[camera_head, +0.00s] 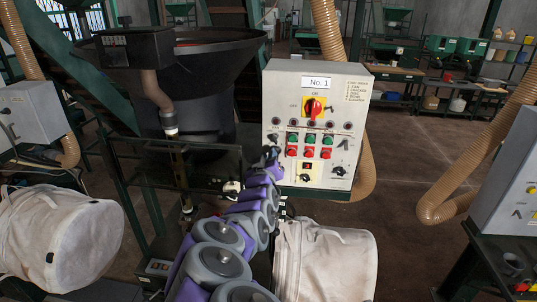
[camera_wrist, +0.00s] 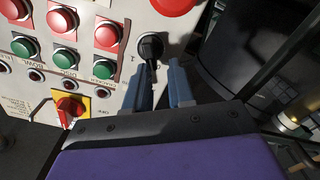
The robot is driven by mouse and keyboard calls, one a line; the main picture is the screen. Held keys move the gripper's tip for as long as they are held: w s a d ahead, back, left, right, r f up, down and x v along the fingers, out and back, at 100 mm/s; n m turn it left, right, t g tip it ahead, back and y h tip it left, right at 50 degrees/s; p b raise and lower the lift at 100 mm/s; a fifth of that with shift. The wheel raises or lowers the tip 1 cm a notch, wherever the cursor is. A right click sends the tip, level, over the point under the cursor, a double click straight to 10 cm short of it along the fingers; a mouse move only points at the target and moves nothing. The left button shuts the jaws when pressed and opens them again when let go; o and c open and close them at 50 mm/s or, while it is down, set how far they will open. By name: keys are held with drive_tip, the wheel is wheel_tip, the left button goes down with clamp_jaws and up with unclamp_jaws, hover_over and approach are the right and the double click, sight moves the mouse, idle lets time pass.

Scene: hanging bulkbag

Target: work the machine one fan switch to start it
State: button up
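The grey-white control panel marked No. 1 (camera_head: 350,125) stands ahead in the head view. My gripper (camera_head: 271,156) is at the panel's left edge, level with the push buttons. In the wrist view the panel appears turned over. A black rotary switch with a lever (camera_wrist: 151,48) sits at the panel's side edge there. My gripper (camera_wrist: 160,88) is open, with one blue-grey finger on each side of the lever's line. I cannot tell whether either finger touches it. The label that would name it as the fan switch is not readable.
The panel also carries a red-and-yellow main switch (camera_head: 313,107), several green and red buttons (camera_head: 309,146) and a lower black knob (camera_head: 340,171). A dark hopper (camera_head: 195,75) stands left. White bags (camera_head: 325,262) hang below. A tan hose (camera_head: 366,170) runs behind the panel.

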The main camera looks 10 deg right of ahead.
drive_tip(key=shift+d+r, duration=0.25)
drive_tip(key=shift+d, duration=0.2)
drive_tip(key=shift+s+d, duration=0.1)
clamp_jaws()
